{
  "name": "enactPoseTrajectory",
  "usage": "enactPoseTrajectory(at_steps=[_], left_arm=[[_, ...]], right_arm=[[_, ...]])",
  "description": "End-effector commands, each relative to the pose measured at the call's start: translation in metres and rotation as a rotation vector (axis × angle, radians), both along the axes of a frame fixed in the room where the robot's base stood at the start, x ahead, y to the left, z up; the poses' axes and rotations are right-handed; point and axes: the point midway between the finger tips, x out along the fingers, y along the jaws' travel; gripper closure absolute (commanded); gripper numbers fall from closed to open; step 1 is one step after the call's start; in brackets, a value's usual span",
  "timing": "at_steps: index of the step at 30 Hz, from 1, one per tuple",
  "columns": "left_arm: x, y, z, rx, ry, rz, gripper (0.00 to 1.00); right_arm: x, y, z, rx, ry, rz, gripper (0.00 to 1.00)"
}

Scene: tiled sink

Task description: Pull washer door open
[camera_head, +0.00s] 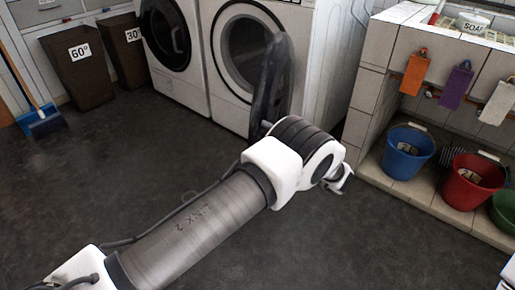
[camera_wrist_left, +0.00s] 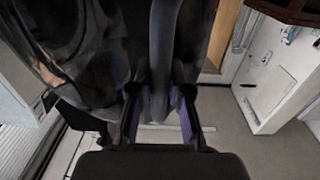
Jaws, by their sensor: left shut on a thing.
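The right-hand washer (camera_head: 226,98) is white, with its round opening (camera_head: 243,50) facing the room. Its dark door (camera_head: 270,85) stands swung out from the front, seen nearly edge-on just beyond my left wrist. My left arm reaches in from the lower left. Its fingertips cannot be made out clearly in the head view. In the left wrist view, my left gripper (camera_wrist_left: 160,115) has its purple-padded fingers closed on either side of a dark, curved part of the door (camera_wrist_left: 163,50). My right gripper is not in view.
Another washer (camera_head: 172,75) with a shut door stands on the left. Two brown bins (camera_head: 77,68) stand farther left, near a blue dustpan (camera_head: 40,122). A tiled sink unit (camera_head: 372,100) with blue (camera_head: 408,150) and red (camera_head: 470,182) buckets is at right. The dark floor in front is clear.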

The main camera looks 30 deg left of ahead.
Motion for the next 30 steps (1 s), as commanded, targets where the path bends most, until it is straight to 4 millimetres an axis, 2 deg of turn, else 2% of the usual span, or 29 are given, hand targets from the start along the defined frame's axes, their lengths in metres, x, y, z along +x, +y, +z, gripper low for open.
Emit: enactPoseTrajectory(at_steps=[3, 7, 21, 22, 23, 24, 30], left_arm=[[0.005, -0.019, -0.005, -0.001, 0.002, 0.002, 1.0], [0.01, -0.03, -0.003, 0.001, 0.004, 0.002, 1.0], [0.012, -0.036, -0.003, 0.001, 0.007, 0.003, 1.0], [0.012, -0.036, -0.003, 0.001, 0.007, 0.003, 0.72], [0.012, -0.035, -0.003, 0.0, 0.006, 0.003, 0.62], [0.012, -0.035, -0.003, 0.0, 0.006, 0.002, 0.57], [0.013, -0.035, -0.002, 0.001, 0.003, 0.001, 0.57]], right_arm=[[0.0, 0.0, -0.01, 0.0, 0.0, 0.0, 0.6], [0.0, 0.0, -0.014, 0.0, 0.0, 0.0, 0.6], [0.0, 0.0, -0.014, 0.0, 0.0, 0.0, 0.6], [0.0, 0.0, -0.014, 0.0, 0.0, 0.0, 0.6], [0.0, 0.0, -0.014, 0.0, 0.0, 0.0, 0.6], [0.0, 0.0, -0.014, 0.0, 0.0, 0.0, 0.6], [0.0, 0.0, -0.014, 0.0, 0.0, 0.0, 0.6]])
